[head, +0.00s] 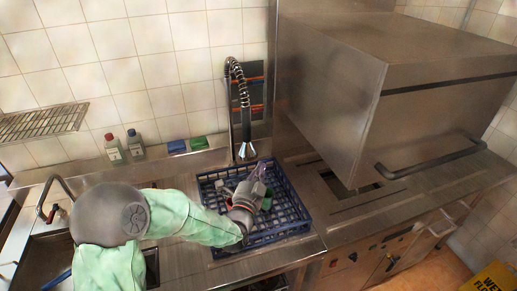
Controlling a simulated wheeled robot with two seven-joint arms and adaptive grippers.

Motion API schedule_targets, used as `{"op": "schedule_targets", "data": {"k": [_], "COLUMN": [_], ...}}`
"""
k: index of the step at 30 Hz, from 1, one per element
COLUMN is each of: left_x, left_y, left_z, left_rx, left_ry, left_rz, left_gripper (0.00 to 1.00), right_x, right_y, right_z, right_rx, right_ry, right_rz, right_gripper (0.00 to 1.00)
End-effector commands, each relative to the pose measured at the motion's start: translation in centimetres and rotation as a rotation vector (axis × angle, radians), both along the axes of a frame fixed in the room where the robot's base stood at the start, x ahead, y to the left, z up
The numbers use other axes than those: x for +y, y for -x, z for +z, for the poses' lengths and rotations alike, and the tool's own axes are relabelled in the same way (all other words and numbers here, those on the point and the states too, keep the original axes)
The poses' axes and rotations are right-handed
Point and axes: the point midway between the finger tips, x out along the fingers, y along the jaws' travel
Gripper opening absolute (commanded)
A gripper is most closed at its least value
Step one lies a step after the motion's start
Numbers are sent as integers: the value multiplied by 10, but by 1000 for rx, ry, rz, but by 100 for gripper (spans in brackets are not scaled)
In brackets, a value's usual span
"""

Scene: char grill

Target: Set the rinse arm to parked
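The rinse arm (236,75) is a dark, spring-wrapped hose that rises in front of the tiled wall and curves over at the top. Its pale spray head (246,151) hangs low over the back edge of the blue rack. My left arm reaches in from the left, and my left gripper (261,180) is over the rack, just below and to the right of the spray head. It looks apart from the spray head. Its fingers are small and overlap with things in the rack, so I cannot tell whether they are open. My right gripper is not in view.
The blue rack (291,222) sits on the steel counter, with dark items partly hidden by my gripper. A large steel hood machine (330,90) with a bar handle (430,160) stands right. Bottles (114,149) and sponges (197,143) line the back ledge. A sink (45,262) is at left.

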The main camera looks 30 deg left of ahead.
Motion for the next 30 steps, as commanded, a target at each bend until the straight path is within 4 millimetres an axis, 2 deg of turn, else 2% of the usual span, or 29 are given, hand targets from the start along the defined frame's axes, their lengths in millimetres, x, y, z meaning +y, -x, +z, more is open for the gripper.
{"op": "schedule_targets", "data": {"k": [8,25,30], "left_x": [2,24,45], "left_y": [-10,-100,-84], "left_z": [1,13,2], "left_rx": [2,1,3], "left_ry": [2,2,3], "left_rz": [-1,-1,3], "left_gripper": [0,0,0], "right_x": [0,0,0], "right_y": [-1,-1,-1], "right_z": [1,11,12], "right_rx": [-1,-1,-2], "right_ry": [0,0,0], "right_rz": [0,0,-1], "right_gripper": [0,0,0]}}
